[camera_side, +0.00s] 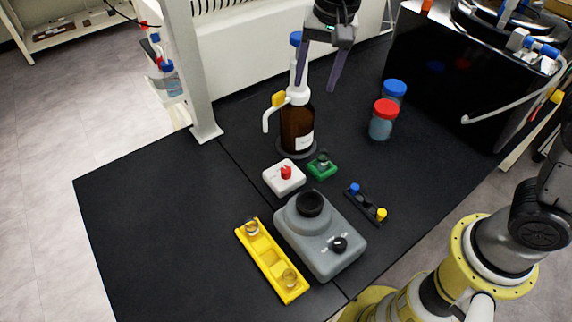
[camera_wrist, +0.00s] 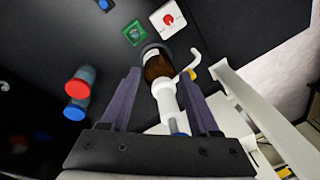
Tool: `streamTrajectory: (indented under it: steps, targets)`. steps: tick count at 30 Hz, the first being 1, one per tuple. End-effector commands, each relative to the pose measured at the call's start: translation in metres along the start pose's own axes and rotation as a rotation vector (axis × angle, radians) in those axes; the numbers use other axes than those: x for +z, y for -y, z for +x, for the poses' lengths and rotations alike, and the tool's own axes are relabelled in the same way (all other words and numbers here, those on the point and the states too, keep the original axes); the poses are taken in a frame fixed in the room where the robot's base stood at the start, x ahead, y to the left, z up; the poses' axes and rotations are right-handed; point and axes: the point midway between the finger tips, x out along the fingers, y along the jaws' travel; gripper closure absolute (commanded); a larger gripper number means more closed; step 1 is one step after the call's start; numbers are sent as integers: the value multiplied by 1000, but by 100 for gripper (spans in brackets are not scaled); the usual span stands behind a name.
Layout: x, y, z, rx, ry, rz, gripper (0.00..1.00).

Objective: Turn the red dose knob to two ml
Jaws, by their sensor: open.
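The red knob (camera_side: 286,172) sits on top of a small white box (camera_side: 272,182) on the black bench, left of a small green block. In the wrist view the red knob (camera_wrist: 169,19) and white box (camera_wrist: 158,27) show at the top, beyond the fingertips. Marks around the knob are too small to read. My gripper (camera_side: 316,88) is open with nothing gripped, high above the bench near the dispenser top. In the wrist view the white pump of the brown bottle appears between my fingers (camera_wrist: 160,76); I cannot tell how close they are.
The brown dispenser bottle (camera_side: 297,128) stands behind the white box. The green block (camera_side: 323,168), grey mixer (camera_side: 325,252), yellow rack (camera_side: 268,262) and black holder (camera_side: 366,203) lie nearby. Red-capped and blue-capped jars (camera_side: 381,124) (camera_side: 395,88) stand right. The bench's left side is clear.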

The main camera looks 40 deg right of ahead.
Motion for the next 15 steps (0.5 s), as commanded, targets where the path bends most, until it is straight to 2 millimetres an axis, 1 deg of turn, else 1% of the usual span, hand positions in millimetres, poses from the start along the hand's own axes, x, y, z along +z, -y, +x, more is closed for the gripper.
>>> streamTrajectory:
  steps: [1,3,6,9,12,15]
  targets:
    - [5,14,20,29,22,-21,38]
    - [12,27,43,59,45,-48,38]
    - [22,38,69,98,71,-80,38]
    - [32,39,87,130,91,-101,38]
    - [39,40,95,143,99,-114,38]
    - [40,38,102,143,99,-115,38]
